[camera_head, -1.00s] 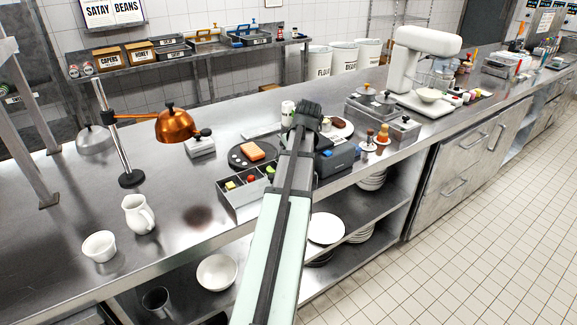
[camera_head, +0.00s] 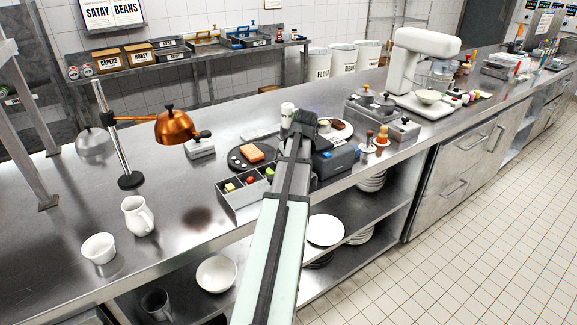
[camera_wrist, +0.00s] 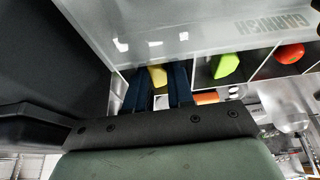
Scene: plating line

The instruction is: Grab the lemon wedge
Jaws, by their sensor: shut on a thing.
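The yellow lemon wedge (camera_wrist: 158,75) shows in the wrist view between the two dark blue fingers of my gripper (camera_wrist: 158,82). The fingers are shut on it, one on each side. It is at the garnish box (camera_wrist: 150,50), left of the compartment with a green piece; I cannot tell whether it touches the box floor. In the head view my arm hides the wedge and the gripper, while the left part of the garnish box (camera_head: 243,210) shows on the counter.
A green piece (camera_wrist: 226,66) and a red piece (camera_wrist: 290,53) lie in neighbouring compartments. A dark round plate with an orange block (camera_head: 251,153) is behind the box. A dark blue-grey device (camera_head: 336,160) stands close on the right. A copper lamp (camera_head: 175,126) hangs at the left.

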